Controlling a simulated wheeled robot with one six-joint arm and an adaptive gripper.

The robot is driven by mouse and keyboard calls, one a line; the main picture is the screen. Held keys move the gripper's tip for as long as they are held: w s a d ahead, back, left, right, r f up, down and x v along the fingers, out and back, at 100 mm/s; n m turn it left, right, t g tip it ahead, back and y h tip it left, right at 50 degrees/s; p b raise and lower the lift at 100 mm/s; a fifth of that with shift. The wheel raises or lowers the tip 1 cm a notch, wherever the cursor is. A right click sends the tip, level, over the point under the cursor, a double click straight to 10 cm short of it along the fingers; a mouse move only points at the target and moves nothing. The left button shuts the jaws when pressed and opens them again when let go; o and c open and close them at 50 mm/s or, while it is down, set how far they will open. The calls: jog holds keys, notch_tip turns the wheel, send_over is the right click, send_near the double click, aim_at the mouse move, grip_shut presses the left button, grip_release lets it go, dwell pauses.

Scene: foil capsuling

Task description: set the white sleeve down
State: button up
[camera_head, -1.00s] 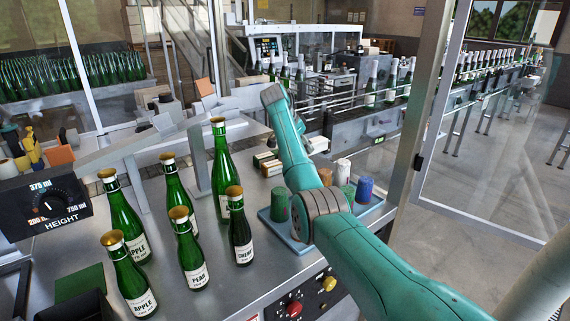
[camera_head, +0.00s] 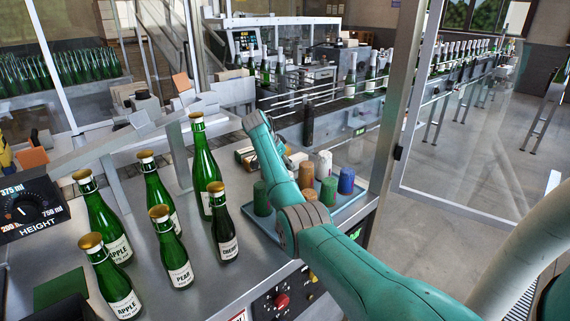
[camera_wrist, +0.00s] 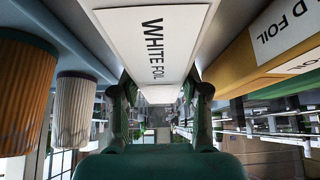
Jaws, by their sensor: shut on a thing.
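The white sleeve (camera_wrist: 180,15) is a long pale carton with WHITE FOIL printed on its face, seen in the wrist view, which looks upside down. My gripper (camera_wrist: 157,98) is shut on it, with one dark finger at each side of its far end.
A gold foil carton (camera_wrist: 240,82) lies close beside the sleeve. A blue tray (camera_head: 290,240) holds several ribbed capsule stacks, including a white one (camera_head: 323,163) and a blue one (camera_head: 346,181). Several green bottles (camera_head: 203,165) stand on the steel table to the left.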

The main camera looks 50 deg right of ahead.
jog(key=o, duration=1.3)
jog(key=shift+f, duration=0.1)
jog(key=v, duration=1.2)
jog(key=shift+w, duration=0.1)
